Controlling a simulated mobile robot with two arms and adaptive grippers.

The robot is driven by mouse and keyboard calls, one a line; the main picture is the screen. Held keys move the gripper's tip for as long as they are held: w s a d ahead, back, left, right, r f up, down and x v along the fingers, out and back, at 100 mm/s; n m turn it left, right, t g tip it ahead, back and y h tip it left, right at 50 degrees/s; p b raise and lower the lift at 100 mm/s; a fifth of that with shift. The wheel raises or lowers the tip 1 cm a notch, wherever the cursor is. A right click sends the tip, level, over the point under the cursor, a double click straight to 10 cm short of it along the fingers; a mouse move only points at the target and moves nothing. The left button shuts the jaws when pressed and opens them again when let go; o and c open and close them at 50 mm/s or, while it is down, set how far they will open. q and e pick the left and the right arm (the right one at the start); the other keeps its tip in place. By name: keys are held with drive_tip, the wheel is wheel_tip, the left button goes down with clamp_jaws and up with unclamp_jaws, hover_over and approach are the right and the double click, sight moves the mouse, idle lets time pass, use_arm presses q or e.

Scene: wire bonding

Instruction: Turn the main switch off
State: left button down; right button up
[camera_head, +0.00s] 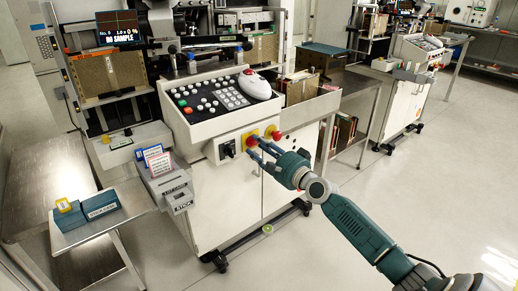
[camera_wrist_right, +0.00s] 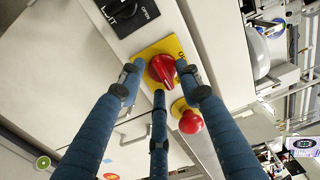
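The main switch appears to be the red rotary knob (camera_wrist_right: 162,69) on a yellow plate (camera_wrist_right: 149,49). In the head view the red knob (camera_head: 251,141) is on the front of the white machine. My right gripper (camera_head: 259,147) is right in front of it. In the right wrist view the fingers of my right gripper (camera_wrist_right: 160,82) are spread, two on either side of the knob and one below it. I cannot tell whether any finger touches it. My left gripper is not in view.
A red mushroom button (camera_wrist_right: 190,122) sits close beside the knob, near one finger; it also shows in the head view (camera_head: 276,135). A black switch (camera_wrist_right: 116,12) marked OPEN is on the other side. A sloped control panel (camera_head: 212,104) is above. The floor at right is clear.

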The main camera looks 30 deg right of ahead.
clamp_jaws()
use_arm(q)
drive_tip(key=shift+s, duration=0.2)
use_arm(e)
drive_tip(key=shift+n, duration=0.3)
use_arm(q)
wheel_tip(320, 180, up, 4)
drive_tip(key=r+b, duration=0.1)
use_arm(e)
drive_tip(key=n, duration=0.4)
drive_tip(key=n+p, duration=0.1)
drive_tip(key=n, duration=0.4)
drive_tip(key=n+p, duration=0.1)
drive_tip(key=n, duration=0.4)
drive_tip(key=shift+d+r, duration=0.2)
drive_tip(key=shift+r, duration=0.05)
drive_tip(key=n+p, duration=0.2)
drive_tip(key=n, duration=0.1)
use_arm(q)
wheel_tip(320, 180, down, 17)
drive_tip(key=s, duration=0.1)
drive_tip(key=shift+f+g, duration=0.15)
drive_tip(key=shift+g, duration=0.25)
use_arm(e)
drive_tip(key=shift+f+n, duration=0.1)
drive_tip(key=shift+n, duration=0.3)
